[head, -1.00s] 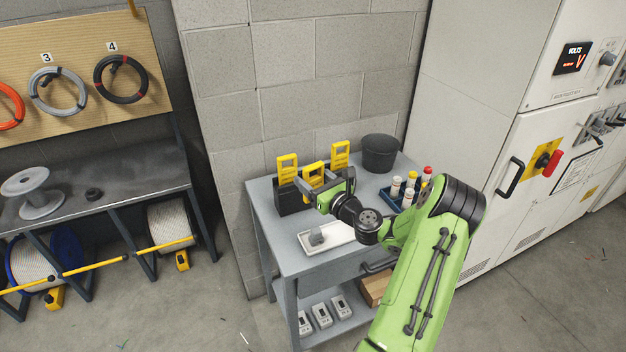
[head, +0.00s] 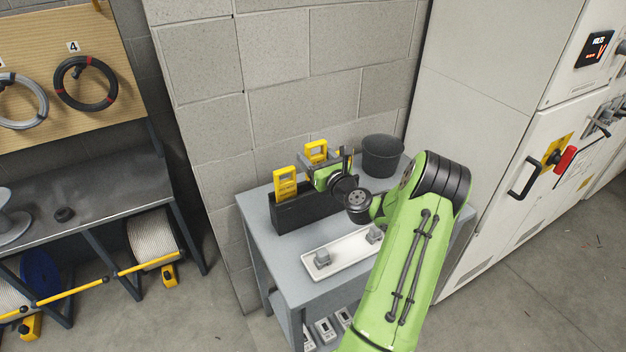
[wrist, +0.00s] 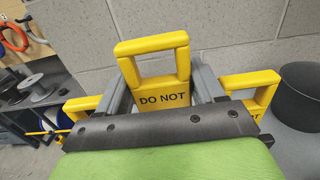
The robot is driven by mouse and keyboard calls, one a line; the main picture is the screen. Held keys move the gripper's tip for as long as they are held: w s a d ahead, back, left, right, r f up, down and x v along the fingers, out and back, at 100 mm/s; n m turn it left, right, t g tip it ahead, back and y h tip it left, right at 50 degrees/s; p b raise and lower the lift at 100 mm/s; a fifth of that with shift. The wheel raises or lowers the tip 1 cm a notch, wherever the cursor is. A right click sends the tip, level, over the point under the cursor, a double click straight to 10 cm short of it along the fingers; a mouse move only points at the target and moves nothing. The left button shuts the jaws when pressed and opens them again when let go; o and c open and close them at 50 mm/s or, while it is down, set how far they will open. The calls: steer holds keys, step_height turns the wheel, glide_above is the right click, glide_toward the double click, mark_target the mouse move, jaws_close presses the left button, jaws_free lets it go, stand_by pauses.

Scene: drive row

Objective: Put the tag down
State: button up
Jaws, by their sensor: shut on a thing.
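My gripper (head: 328,172) is shut on a yellow tag (head: 316,148) above the black holder. In the wrist view the tag (wrist: 164,98) stands upright between my two fingers (wrist: 163,88), with "DO NOT" and its open handle showing. Its lower part is hidden by my gripper. The black holder (head: 292,217) stands on the grey cart. Another yellow tag (head: 285,185) stands at its left end. The wrist view shows one yellow tag to the left (wrist: 82,106) and one to the right (wrist: 262,92). My gripper hides much of the holder's right part in the head view.
A white tray (head: 345,262) with grey blocks lies at the front of the grey cart (head: 258,235). A dark bucket (head: 382,156) stands at the back right. The block wall (head: 275,100) is close behind, and a pale cabinet (head: 470,100) stands to the right.

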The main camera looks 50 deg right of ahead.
step_height(320, 180, down, 6)
steer(key=shift+w+r+b, duration=0.15)
steer(key=shift+r+b, duration=0.1)
steer(key=shift+b, duration=0.45)
steer(key=shift+r, duration=0.15)
steer(key=o, duration=1)
steer(key=shift+o, duration=0.2)
